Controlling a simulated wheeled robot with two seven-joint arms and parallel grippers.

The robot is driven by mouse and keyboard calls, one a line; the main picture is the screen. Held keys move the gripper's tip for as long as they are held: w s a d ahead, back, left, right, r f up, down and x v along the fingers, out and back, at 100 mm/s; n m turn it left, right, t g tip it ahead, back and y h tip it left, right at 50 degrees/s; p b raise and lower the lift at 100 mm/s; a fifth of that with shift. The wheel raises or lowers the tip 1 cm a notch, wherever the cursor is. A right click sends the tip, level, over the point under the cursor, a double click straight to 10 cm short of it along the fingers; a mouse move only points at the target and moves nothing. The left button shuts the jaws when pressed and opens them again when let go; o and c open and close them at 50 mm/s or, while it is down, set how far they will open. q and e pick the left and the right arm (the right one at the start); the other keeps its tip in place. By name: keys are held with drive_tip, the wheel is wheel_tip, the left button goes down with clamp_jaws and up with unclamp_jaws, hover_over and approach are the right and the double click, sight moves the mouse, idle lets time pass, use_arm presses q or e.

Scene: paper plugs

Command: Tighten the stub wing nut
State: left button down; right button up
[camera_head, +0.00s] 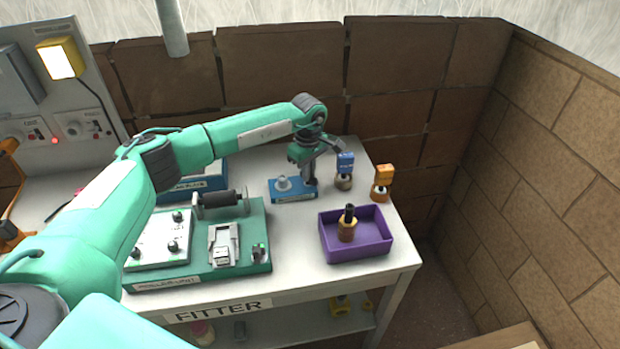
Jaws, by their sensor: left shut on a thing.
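A small blue base block (295,196) lies on the white bench top, with a grey round fitting (283,184) on its left part. My left gripper (311,181) points down at the right end of this block. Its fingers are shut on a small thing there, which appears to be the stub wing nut. The fingers hide nearly all of it, so its turn and seating cannot be told. My right gripper is not in view.
Close on the right stand a blue-topped plug (345,162) and an orange-topped plug (383,175). A purple tray (376,243) holds a dark-topped brass piece (347,225). A green fixture board (262,226) lies left, with a blue case (190,184) behind it.

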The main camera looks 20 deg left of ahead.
use_arm(q)
drive_tip(key=m+b, duration=0.1)
drive_tip(key=m, duration=0.1)
drive_tip(key=shift+f+m+b, duration=0.1)
drive_tip(key=shift+m+b, duration=0.2)
drive_tip(key=shift+b, duration=0.05)
drive_tip(key=shift+m+b, duration=0.7)
drive_tip(key=shift+m, duration=0.3)
drive_tip(key=shift+m+b, duration=0.4)
drive_tip(key=shift+m, duration=0.2)
drive_tip(key=shift+m+b, duration=0.35)
drive_tip(key=shift+m, duration=0.25)
drive_tip(key=shift+m+b, duration=0.4)
drive_tip(key=shift+m, duration=0.2)
drive_tip(key=shift+m+b, duration=0.55)
drive_tip(key=shift+m, duration=0.55)
drive_tip(key=shift+m+b, duration=0.55)
drive_tip(key=shift+m, duration=0.85)
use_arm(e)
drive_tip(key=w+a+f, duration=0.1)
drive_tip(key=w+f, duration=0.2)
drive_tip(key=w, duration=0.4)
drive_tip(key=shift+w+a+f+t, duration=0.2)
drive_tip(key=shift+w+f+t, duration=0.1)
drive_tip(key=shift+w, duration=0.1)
